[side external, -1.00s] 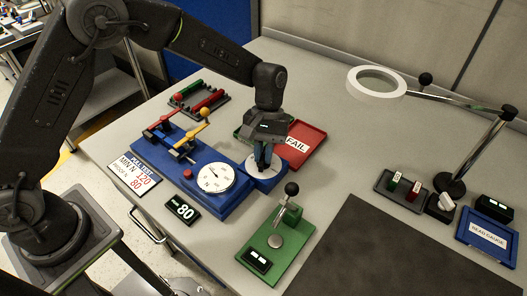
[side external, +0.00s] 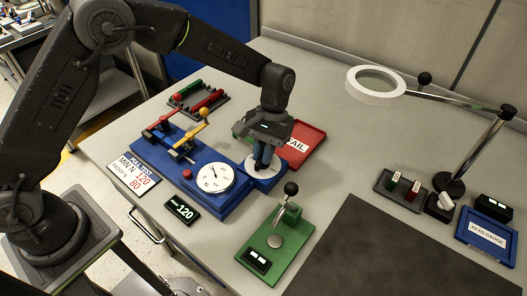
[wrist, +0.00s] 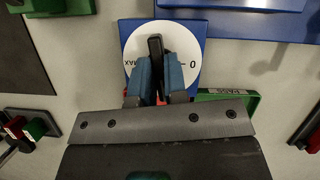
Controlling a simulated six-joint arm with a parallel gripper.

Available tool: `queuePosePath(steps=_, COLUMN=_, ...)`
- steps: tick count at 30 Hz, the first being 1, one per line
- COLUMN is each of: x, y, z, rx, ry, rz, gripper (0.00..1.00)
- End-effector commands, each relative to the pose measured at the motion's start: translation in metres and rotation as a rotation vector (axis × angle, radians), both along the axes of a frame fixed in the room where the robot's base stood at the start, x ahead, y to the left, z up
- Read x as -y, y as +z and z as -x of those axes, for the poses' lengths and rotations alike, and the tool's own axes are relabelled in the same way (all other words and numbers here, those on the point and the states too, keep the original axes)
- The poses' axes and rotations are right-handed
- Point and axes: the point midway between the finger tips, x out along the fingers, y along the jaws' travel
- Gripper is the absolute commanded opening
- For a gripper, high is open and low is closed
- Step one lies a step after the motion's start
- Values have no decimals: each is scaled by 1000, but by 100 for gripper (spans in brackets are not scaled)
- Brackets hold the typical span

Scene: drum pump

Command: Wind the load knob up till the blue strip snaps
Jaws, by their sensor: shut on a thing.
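The load knob (wrist: 155,46) is a black bar on a white dial marked 0 and MAX in the wrist view. My gripper (wrist: 159,82) is shut on it, a blue-padded finger on each side. In the side view my gripper (side external: 263,163) points down onto the knob's dial plate (side external: 281,173) and hides the knob. The blue pull tester (side external: 222,206) carries a round gauge (side external: 213,178), its needle near the top. The digital readout (side external: 181,211) shows 120. I cannot make out the blue strip against the blue base.
A card (side external: 133,172) reads 120 and 80. A red FAIL tray (side external: 312,140) lies behind my gripper, with a green tray partly hidden beside it. A green fixture (side external: 290,256) with a black-knobbed lever stands in front. A magnifier lamp (side external: 376,97) overhangs the right.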

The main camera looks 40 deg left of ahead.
Motion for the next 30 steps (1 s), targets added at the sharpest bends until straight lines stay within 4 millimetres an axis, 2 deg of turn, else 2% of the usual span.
queuePosePath(steps=1, x=0, y=1, z=-1, rx=2, ry=1, rz=0, gripper=16)
queuePosePath(steps=8, x=0, y=1, z=0, rx=1, ry=1, rz=0, gripper=38)
queuePosePath(steps=18, x=0, y=5, z=-3, rx=3, ry=2, rz=1, gripper=38)
queuePosePath(steps=23, x=-2, y=27, z=-12, rx=6, ry=2, rz=1, gripper=38)
queuePosePath(steps=30, x=-5, y=78, z=-33, rx=6, ry=3, rz=2, gripper=38)
